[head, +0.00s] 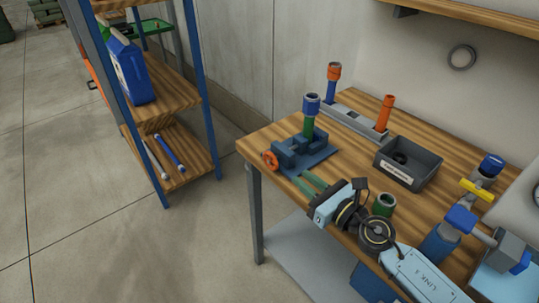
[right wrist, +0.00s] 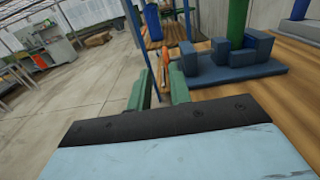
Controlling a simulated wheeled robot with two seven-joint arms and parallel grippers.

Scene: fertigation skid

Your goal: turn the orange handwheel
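The orange handwheel (head: 270,160) sits on the left end of a blue vise-like fixture (head: 304,152) near the bench's left edge. In the right wrist view the handwheel (right wrist: 165,62) shows nearly edge-on, as a thin orange strip ahead of the gap between my fingers. My right gripper (head: 301,177) is open, with two green fingers pointing toward the handwheel along the fixture's front. In the head view its fingertips look a little short of the wheel. The right wrist view also shows the open gripper (right wrist: 160,75); no contact is visible. My left gripper is out of view.
A green pipe with a blue top (head: 310,112) rises from the fixture. Behind stands a grey rack (head: 350,120) with upright tools. A dark labelled bin (head: 410,165), a green cylinder (head: 383,205) and a yellow-handled valve (head: 477,190) stand rightward.

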